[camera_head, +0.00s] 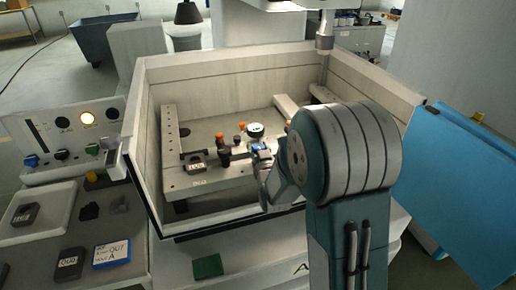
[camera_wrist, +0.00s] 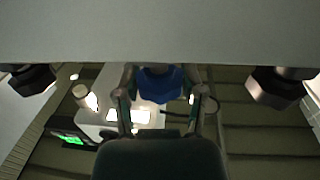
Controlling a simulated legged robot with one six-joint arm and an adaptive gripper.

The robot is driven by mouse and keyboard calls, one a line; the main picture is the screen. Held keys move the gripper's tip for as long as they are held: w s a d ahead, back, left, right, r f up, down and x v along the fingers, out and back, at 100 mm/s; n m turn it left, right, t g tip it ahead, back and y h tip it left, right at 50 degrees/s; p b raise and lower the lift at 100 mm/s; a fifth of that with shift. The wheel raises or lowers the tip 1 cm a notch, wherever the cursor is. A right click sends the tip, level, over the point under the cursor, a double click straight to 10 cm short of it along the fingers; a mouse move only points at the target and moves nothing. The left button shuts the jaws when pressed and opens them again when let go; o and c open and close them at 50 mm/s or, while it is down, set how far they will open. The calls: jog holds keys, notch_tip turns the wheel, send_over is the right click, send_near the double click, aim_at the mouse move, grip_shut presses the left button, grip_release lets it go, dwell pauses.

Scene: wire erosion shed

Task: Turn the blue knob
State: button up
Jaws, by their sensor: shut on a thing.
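My gripper (camera_head: 266,165) reaches over the front wall into the open tank. In the wrist view my gripper (camera_wrist: 161,100) has its two fingers on either side of a blue knob-like piece (camera_wrist: 160,84), shut on it. A bit of this blue piece (camera_head: 263,153) also shows in the head view, at the fingertips beside the fixture in the tank. Its lower part is hidden, so I cannot tell how far it is turned. Another small blue knob (camera_head: 31,160) sits on the control panel (camera_head: 45,177) at the left, well apart from my gripper.
Pale tank walls (camera_head: 230,75) surround the fixture plate (camera_head: 225,183). A dark clamp (camera_head: 197,165) and orange-topped posts stand on the plate. A blue door (camera_head: 465,180) hangs open at the right.

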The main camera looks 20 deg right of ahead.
jog(key=o, duration=1.2)
jog(key=shift+c, duration=0.2)
jog(key=s, duration=0.7)
jog(key=shift+s+a, duration=0.15)
jog(key=shift+a, duration=0.3)
jog(key=shift+f, duration=0.1)
